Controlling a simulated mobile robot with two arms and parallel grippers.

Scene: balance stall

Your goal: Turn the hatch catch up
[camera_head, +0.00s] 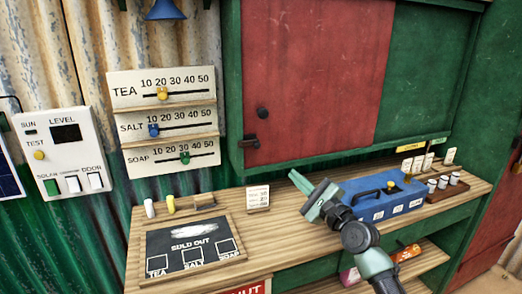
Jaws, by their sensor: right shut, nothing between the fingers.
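The hatch is a red panel (315,75) in a green frame on the wall. A small dark catch (249,142) sits at its lower left corner and appears to lie roughly level. A dark round knob (262,113) is just above the catch. My right gripper (298,180) is shut and empty. It is held over the counter, below and to the right of the catch, and is apart from it in the picture. My left gripper is not in view.
A wooden counter (285,225) runs below the hatch. Slider boards (165,120) and a switch panel (60,150) are at left.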

